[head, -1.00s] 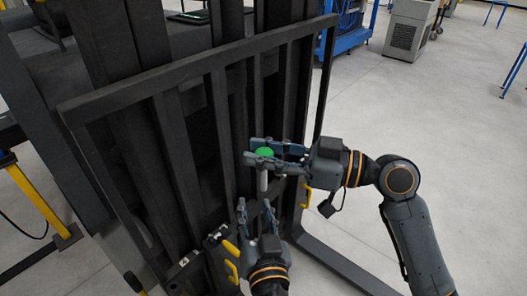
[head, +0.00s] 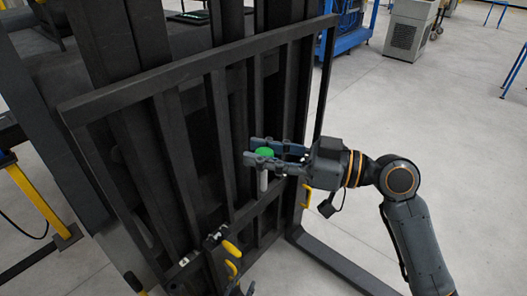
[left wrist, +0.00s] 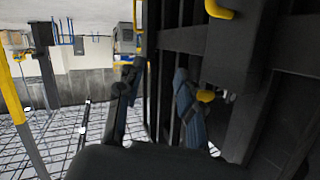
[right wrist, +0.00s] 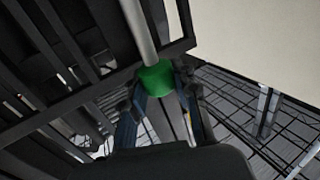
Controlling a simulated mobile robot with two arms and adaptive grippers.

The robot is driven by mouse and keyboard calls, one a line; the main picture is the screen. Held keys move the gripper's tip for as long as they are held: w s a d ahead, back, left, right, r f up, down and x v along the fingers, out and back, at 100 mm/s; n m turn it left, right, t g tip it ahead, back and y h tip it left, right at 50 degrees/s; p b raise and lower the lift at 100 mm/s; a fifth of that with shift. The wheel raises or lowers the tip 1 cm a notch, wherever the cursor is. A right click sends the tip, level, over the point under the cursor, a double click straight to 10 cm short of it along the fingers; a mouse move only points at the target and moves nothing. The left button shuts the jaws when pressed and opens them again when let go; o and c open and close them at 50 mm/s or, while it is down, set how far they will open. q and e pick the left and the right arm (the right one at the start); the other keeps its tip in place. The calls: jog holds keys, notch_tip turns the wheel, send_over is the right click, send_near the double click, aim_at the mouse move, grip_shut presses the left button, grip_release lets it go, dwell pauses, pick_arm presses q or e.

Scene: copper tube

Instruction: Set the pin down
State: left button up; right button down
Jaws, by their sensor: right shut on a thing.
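The pin has a green head and a pale grey shaft. In the head view, its shaft (head: 263,181) hangs roughly upright in front of the black slatted frame. In the right wrist view, the green head (right wrist: 157,78) sits between my fingertips, with the shaft running up the picture. My right gripper (head: 252,150) is shut on the green head from the right. My left gripper (head: 241,290) barely shows at the bottom edge of the head view. In the left wrist view, its fingers (left wrist: 156,75) are spread with nothing between them.
The black slatted frame (head: 217,98) of a forklift fills the middle. A fork (head: 340,265) extends low at the lower right. Yellow handles (head: 231,249) stand near my left gripper. Open grey floor (head: 450,130) lies to the right.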

pick_arm(q)
jog(key=s+a+f+n+g+y, duration=0.1)
jog(key=s+a+f+g, duration=0.25)
jog(key=s+f, duration=0.45)
jog(key=s+a+f+g+y, duration=0.1)
jog(key=s+a+f+g, duration=0.25)
jog(key=s+f, duration=0.4)
pick_arm(e)
jog(key=d+f+m+t+h, duration=0.85)
jog(key=f+t, duration=0.25)
jog(key=f, duration=0.2)
pick_arm(q)
jog(key=s+a+f+n+g+y, duration=0.1)
jog(key=s+a+f+g, duration=0.2)
jog(key=s, duration=0.8)
jog(key=s+a+f+n+g+y, duration=0.1)
jog(key=s+a+f+n+g, duration=0.1)
jog(key=s+a+f, duration=0.4)
jog(key=s+a, duration=0.1)
jog(key=s, duration=0.4)
jog(key=shift+s+f+g+y, duration=0.2)
jog(key=shift+s+g+y, duration=0.1)
jog(key=shift+s+g, duration=0.1)
pick_arm(e)
jog(key=s+d+f+m+t+h, duration=0.2)
jog(key=s+d+f+m+h, duration=0.3)
jog(key=s+d+h, duration=0.4)
jog(key=shift+s+d+f+m, duration=0.2)
jog(key=shift+s+d+m, duration=0.35)
jog(key=shift+d+m, duration=0.25)
